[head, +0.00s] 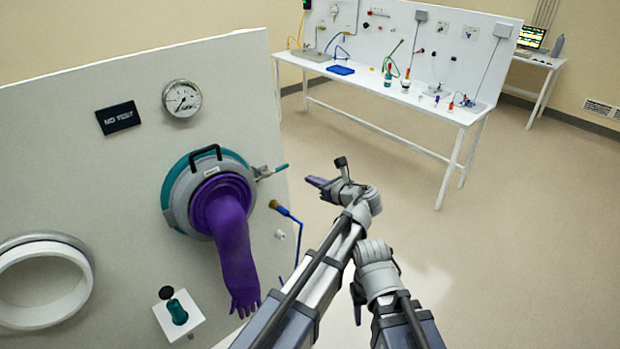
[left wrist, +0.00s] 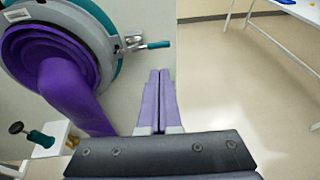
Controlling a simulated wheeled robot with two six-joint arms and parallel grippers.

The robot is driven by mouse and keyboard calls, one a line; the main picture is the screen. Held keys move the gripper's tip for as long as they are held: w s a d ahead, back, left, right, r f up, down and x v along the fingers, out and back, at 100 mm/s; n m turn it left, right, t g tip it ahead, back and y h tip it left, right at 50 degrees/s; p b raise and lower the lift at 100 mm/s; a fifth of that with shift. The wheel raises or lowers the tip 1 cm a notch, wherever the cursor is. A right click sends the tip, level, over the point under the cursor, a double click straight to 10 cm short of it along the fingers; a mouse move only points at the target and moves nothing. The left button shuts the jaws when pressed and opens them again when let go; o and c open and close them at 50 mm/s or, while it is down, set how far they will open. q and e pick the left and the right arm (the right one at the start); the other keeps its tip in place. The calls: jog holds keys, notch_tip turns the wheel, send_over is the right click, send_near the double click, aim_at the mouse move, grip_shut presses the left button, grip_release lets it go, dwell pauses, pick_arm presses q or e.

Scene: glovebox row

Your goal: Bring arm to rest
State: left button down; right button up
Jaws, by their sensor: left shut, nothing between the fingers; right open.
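My left gripper (head: 316,182) reaches out over the floor, to the right of the glovebox panel. It is shut and empty. In the left wrist view its two purple fingers (left wrist: 160,75) lie side by side with nothing between them. My right gripper (head: 358,308) is lower down, near the bottom middle of the head view. It is open and mostly hidden by my own arm parts. A purple glove (head: 230,240) hangs limp from the round teal and grey port (head: 180,195), to the left of both grippers and apart from them. The glove also shows in the left wrist view (left wrist: 70,90).
The white glovebox panel (head: 60,150) carries a gauge (head: 182,98), an empty white ring (head: 40,285), a clamp handle (head: 270,172) and a teal knob (head: 177,311). A white bench (head: 425,98) with small tools stands at the back. The floor at right is clear.

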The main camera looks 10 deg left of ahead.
pick_arm(q)
jog(key=shift+d, duration=0.1)
jog(key=s+a+f+n+g+h, duration=0.35)
jog(key=s+f+n, duration=0.35)
jog(key=s+n, duration=0.3)
jog(key=s+a+f+n+g+h, duration=0.4)
jog(key=s+f+n, duration=0.3)
jog(key=s+n, duration=0.35)
jog(key=s+d+f+n+g+h+b, duration=0.1)
jog(key=s+d+f+n+g+b, duration=0.1)
jog(key=s+d+f+b, duration=0.8)
jog(key=d+f+b, duration=0.1)
jog(key=d+f, duration=0.1)
jog(key=d, duration=0.2)
jog(key=shift+g+h, duration=0.35)
